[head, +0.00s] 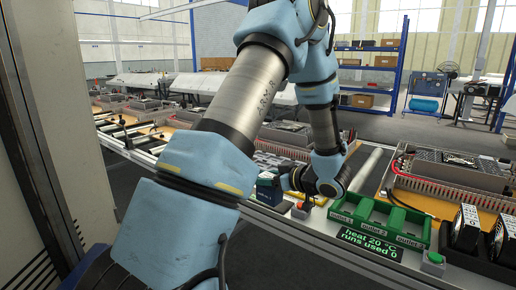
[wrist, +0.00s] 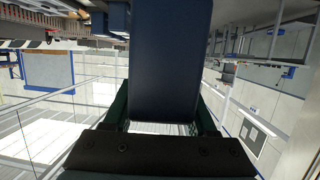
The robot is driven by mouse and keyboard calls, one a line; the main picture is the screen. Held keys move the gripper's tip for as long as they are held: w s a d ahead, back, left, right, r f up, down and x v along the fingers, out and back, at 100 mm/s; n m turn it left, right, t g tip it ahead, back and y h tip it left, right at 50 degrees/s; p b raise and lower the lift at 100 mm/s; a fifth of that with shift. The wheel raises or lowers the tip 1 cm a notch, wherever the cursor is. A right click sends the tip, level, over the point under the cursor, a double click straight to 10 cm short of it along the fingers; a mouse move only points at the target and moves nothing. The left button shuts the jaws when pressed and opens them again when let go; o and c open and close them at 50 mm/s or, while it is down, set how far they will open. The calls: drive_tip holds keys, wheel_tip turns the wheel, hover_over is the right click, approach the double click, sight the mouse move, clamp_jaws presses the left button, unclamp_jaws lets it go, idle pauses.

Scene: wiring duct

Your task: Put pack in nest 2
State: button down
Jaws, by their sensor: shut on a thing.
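A dark blue pack (wrist: 170,60) fills the middle of the wrist view, between the two green fingers of my gripper (wrist: 165,112). My gripper (head: 286,182) is shut on it. In the head view the pack (head: 268,194) shows left of my wrist, upright or nearly so, close to the bench's front edge. I cannot tell whether it touches the surface below. A green tray (head: 338,215) with several side-by-side compartments lies to the right of my gripper. Its front labels seem to read outlet 1, outlet 2 and outlet 3. The visible compartments look empty.
A black display (head: 370,244) reads "heat 20 °C runs used 0". A green button (head: 435,259) stands right of it, and a red button (head: 305,206) left of the tray. A grey cylinder (head: 366,170) lies behind the tray. Black devices (head: 466,228) stand at the right.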

drive_tip(key=w+a+f+m+t+h, duration=0.45)
drive_tip(key=w+a+f, duration=0.25)
drive_tip(key=a, duration=0.2)
drive_tip(key=s+a+f+m+h, duration=0.1)
drive_tip(key=s+f+m+h, duration=0.15)
drive_tip(key=f, duration=0.35)
drive_tip(key=s+a+f+m+h, duration=0.1)
drive_tip(key=f+m+h, duration=0.2)
drive_tip(key=f+h, duration=0.15)
drive_tip(key=shift+t+y, duration=0.25)
drive_tip(key=shift+v, duration=2.6)
